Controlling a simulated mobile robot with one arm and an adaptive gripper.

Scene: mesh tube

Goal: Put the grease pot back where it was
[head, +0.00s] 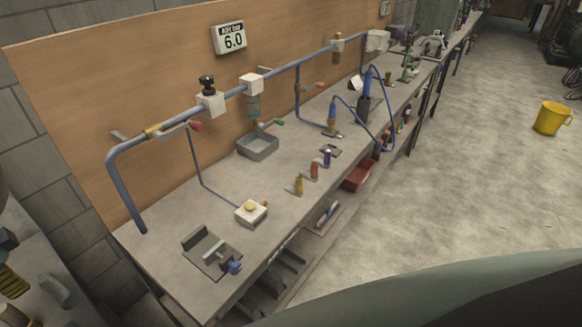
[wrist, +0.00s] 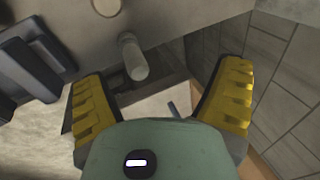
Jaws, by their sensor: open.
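My gripper (wrist: 160,88) is open in the wrist view, its two yellow ribbed fingers wide apart with nothing held between them. Ahead of the fingers is a pale round-ended cylinder (wrist: 132,58), apart from both. I cannot tell whether it is the grease pot. In the head view, part of a yellow ribbed finger (head: 12,282) shows at the lower left edge, beside a grey cylindrical piece (head: 53,288). No thing on the bench is clearly recognisable as the grease pot.
The long bench (head: 180,205) carries a grey clamp block (head: 208,250), a white box with a yellow top (head: 251,212), a grey tray (head: 258,148) and several small coloured bottles (head: 314,171). A blue pipe (head: 180,119) runs above. A yellow bucket (head: 551,118) stands on open floor.

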